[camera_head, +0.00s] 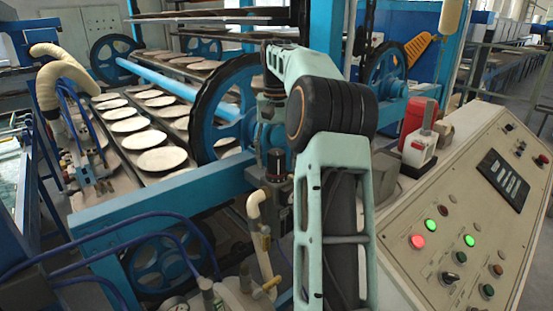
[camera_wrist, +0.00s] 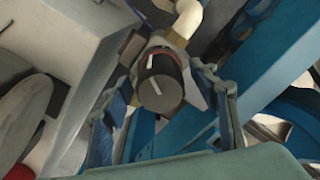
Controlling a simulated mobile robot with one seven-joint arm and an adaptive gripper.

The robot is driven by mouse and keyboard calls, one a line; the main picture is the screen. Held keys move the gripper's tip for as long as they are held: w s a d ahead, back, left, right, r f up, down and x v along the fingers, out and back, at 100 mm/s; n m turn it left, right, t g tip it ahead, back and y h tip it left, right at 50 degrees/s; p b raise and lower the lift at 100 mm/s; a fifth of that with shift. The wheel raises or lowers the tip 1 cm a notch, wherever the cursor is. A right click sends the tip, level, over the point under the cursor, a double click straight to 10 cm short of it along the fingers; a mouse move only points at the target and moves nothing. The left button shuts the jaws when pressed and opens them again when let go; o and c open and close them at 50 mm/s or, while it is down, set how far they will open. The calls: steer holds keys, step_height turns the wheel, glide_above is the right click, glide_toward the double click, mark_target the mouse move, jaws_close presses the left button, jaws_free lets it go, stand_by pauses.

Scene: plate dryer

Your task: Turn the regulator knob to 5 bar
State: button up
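In the head view the knob (camera_head: 275,160) shows as a small dark cylinder beside the blue frame. My gripper (camera_wrist: 165,80) is open, with one finger on each side of the knob in the picture. Gaps show between knob and fingers; I cannot tell how far the fingertips are from it in depth. No pressure scale is readable.
A beige pipe (camera_wrist: 188,18) joins the regulator's body. A blue beam (camera_wrist: 270,70) runs close on the right in the wrist view. In the head view, a control panel (camera_head: 450,210) with lit buttons stands at right, and racks of round plates (camera_head: 140,125) at left.

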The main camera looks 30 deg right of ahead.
steer(key=c, duration=1)
steer(key=shift+r+n+p, duration=0.15)
steer(key=shift+n+p, duration=0.15)
steer(key=shift+p, duration=0.15)
steer(key=shift+r+n+p, duration=0.1)
steer(key=shift+n+p, duration=1.9)
steer(key=shift+n, duration=0.5)
steer(key=shift+f, duration=0.2)
steer(key=o, duration=1.1)
steer(key=shift+o, duration=0.2)
